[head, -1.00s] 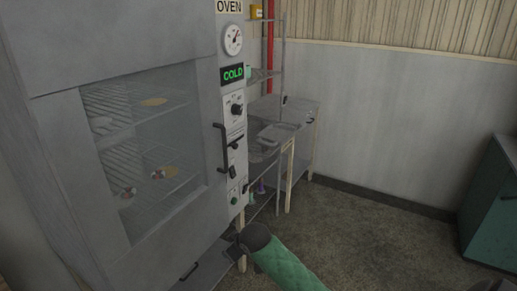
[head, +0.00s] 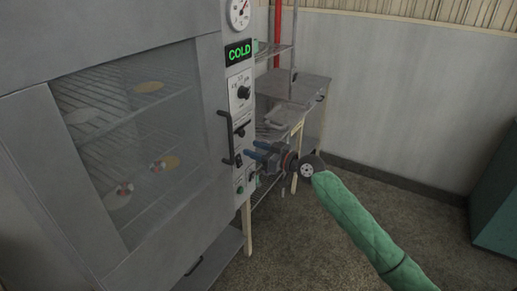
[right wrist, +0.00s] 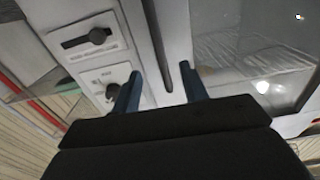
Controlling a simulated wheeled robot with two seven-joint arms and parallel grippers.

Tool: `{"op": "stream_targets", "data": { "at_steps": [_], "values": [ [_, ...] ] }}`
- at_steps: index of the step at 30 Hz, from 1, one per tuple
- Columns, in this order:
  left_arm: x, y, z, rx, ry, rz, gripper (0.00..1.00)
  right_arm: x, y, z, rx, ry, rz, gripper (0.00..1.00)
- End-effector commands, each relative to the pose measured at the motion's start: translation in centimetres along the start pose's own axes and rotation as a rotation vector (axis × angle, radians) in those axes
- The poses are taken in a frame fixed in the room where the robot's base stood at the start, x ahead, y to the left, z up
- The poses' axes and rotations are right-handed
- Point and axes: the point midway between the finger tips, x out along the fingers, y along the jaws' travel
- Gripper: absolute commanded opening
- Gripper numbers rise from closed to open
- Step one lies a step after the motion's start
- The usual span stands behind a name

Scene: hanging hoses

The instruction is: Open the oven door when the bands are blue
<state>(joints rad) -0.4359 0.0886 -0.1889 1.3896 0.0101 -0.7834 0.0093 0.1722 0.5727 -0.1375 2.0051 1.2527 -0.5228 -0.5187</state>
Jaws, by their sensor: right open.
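The grey oven (head: 185,215) stands at the left, its door (head: 60,190) shut. The dark door handle (head: 224,150) is a vertical bar at the door's right edge. No blue bands show. My right gripper (head: 250,150) is open and empty, just right of the handle, blue fingers pointing at it. In the right wrist view the handle (right wrist: 157,35) appears between the fingertips (right wrist: 161,69), apparently beyond them. My left gripper is not in view.
The control panel (head: 240,110) beside the door has a dial gauge (head: 239,12), a green "COLD" display (head: 239,52) and knobs. A metal table (head: 300,88) stands behind my right gripper. A green cabinet (head: 495,200) is at the far right. The middle floor is clear.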

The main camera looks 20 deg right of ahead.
Motion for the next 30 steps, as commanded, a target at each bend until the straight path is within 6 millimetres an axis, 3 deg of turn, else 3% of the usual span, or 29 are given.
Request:
{"op": "stream_targets", "data": {
  "at_steps": [21, 30],
  "values": [
    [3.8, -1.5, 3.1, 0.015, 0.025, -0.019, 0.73, 5.2, -0.1, 0.0, -0.006, -0.004, -0.002, 0.44],
    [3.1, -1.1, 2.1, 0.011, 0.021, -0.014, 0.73, 7.3, -0.1, 0.2, -0.008, -0.005, -0.002, 0.44]
  ]
}}
